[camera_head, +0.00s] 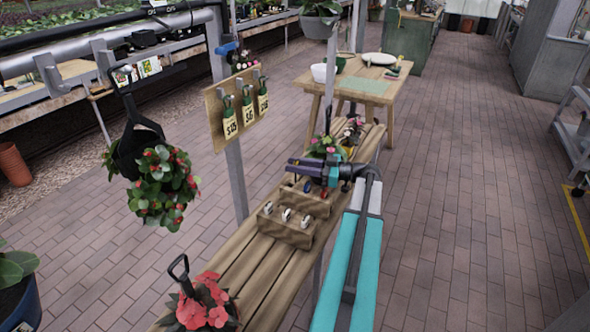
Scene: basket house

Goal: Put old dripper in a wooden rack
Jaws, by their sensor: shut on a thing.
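A wooden rack (285,233) lies on the slatted wooden bench, in the middle of the view. It is stepped, with several small white, red and blue pieces in or on it. My gripper (294,167), with purple fingers, reaches in from the right above the rack's far end. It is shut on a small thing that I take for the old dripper. The held thing is mostly hidden and too small to make out clearly. I cannot tell whether it touches the rack.
The slatted bench (243,262) runs lengthwise, with red flowers (206,304) at its near end and potted flowers (325,146) beyond the rack. A board with price-tagged tools (238,112) and a hanging plant (160,187) stand left. Brick floor (465,190) is clear at right.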

